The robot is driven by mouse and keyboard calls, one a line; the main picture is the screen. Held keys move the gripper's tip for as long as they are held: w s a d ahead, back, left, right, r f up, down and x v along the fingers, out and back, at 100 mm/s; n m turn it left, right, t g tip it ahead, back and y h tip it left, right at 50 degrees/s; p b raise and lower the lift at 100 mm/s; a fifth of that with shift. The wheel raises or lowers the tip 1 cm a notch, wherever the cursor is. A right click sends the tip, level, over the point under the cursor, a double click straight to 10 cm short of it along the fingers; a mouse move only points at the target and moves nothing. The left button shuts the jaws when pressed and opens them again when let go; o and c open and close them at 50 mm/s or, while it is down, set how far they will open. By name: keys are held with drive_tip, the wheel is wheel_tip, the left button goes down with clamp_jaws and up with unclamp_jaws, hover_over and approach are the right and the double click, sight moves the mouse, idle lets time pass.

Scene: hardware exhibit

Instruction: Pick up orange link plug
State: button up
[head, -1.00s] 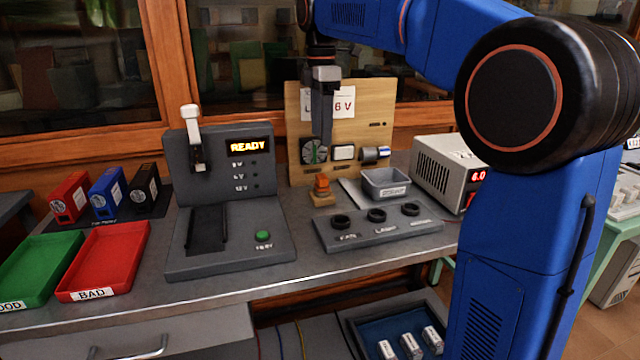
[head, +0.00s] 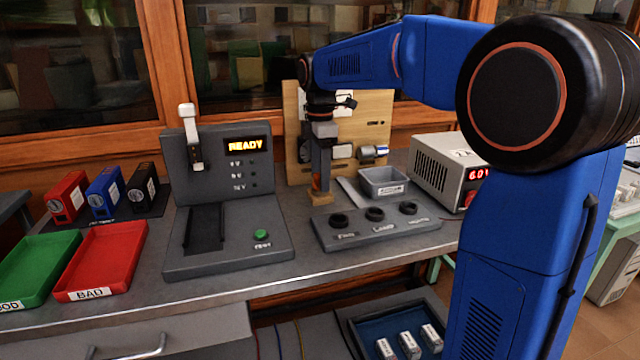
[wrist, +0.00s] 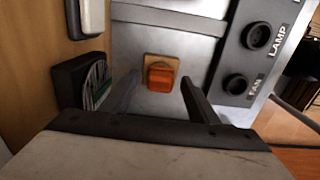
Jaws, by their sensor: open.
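The orange link plug (wrist: 160,77) sits on a small tan wooden base (wrist: 173,62) on the grey bench, seen in the wrist view. My gripper (wrist: 160,92) is open, with one finger on each side of the plug and a gap to both. In the head view my gripper (head: 321,188) points straight down over the plug's spot. It hides most of the plug there, and the base (head: 321,199) shows under it.
The grey socket panel (head: 376,232) with FAN and LAMP sockets stands just in front. A grey bin (head: 384,176) is to the right, the wooden board (head: 352,115) behind. A tester (head: 226,240) reading READY stands left, and a power supply (head: 440,168) right.

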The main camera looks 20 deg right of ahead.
drive_tip(key=shift+f, duration=0.45)
drive_tip(key=c, duration=1.1)
drive_tip(key=shift+c, duration=0.2)
wheel_tip(320, 180, up, 10)
